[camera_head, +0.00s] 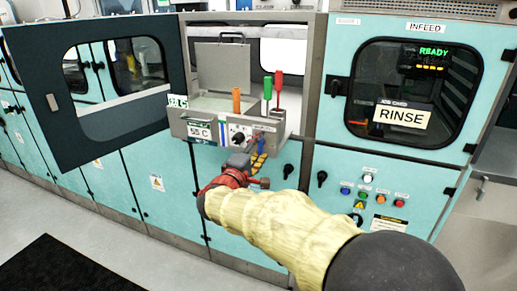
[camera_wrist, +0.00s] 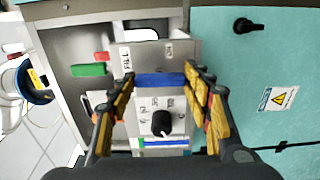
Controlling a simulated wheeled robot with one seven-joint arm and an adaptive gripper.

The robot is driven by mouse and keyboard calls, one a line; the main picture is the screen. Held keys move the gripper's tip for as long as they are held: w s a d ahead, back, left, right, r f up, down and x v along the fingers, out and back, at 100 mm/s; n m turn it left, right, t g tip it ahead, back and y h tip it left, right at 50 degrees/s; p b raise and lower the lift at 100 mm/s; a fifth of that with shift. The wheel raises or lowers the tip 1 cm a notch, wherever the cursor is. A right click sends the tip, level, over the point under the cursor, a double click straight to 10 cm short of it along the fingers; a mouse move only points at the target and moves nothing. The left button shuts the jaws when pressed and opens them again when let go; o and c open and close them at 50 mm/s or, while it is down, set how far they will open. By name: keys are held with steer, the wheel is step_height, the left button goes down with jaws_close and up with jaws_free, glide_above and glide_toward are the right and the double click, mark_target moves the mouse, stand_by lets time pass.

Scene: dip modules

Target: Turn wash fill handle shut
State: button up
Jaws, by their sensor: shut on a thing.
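The wash fill handle (camera_wrist: 160,80) is a blue bar lying crosswise in the wrist view, beside a label reading FILL on a grey metal panel (camera_wrist: 186,50). My gripper (camera_wrist: 160,88) has its yellow-padded fingers at both ends of the blue bar and is shut on it. In the head view my gripper (camera_head: 259,153) is at the front of the grey wash unit (camera_head: 207,129), near its lower right. The handle is small and partly hidden by my fingers there. A black knob (camera_wrist: 161,123) on a marked dial sits close to the handle.
A dark-framed door (camera_head: 92,122) stands open at left. Orange, green (camera_head: 267,88) and red (camera_head: 278,80) upright handles rise from the unit's top. The RINSE window (camera_head: 403,95) and a button panel (camera_head: 375,200) are at right. A black mat (camera_head: 50,270) lies on the floor.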

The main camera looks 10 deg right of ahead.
stand_by(0.4)
steer(key=o, duration=1)
steer(key=shift+o, duration=0.8)
steer(key=v, duration=1.2)
